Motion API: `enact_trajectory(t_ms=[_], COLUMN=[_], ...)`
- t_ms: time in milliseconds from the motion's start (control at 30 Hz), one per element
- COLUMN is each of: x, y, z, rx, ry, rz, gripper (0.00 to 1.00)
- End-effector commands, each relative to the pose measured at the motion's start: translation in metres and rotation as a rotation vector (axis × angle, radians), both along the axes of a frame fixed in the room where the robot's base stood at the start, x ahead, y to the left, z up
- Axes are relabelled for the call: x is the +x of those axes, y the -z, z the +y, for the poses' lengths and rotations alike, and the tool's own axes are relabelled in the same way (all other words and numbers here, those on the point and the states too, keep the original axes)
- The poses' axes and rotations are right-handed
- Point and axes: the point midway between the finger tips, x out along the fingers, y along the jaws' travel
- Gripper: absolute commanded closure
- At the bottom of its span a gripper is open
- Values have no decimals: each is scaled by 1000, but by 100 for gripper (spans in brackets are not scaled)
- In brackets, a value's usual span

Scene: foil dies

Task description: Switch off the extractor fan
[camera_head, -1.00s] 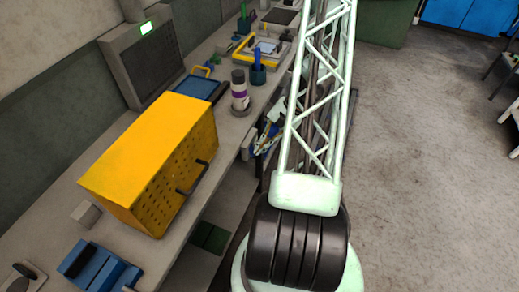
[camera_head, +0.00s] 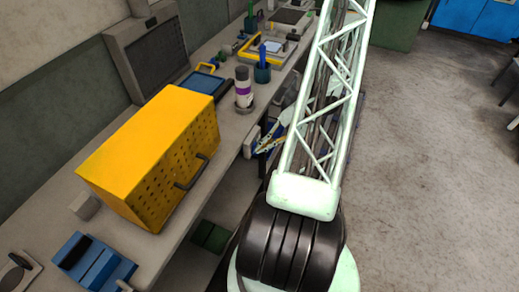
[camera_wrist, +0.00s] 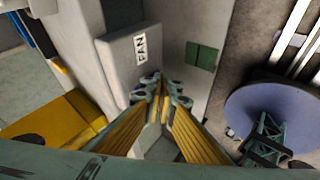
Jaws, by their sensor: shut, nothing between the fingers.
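The extractor fan (camera_head: 148,58) is the grey unit with a dark grille at the back left of the bench in the head view. The indicator window (camera_head: 151,22) on its top is dark. In the wrist view, a grey box (camera_wrist: 118,58) carries a white label reading FAN. My gripper (camera_wrist: 160,86) is shut and empty, with its fingertips close by the lower right of this box. I cannot tell whether they touch it. Any switch on the box is hidden by the fingers or too small to make out.
A yellow perforated case (camera_head: 150,150) with a dark handle stands on the bench (camera_head: 205,185). A white and purple bottle (camera_head: 243,88), a blue tray (camera_head: 196,84) and a blue block (camera_head: 95,262) are also on it. The floor at the right is mostly clear.

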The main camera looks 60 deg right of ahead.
Motion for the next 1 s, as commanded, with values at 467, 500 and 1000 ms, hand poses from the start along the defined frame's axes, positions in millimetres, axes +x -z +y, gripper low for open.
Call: enact_trajectory(t_ms=[467,500,1000], x=[2,2,2], y=[-5,-7,-18], z=[0,0,1], rx=[1,1,1], ry=[-1,-1,-1], rz=[-5,-5,-6], gripper=[100,100,100])
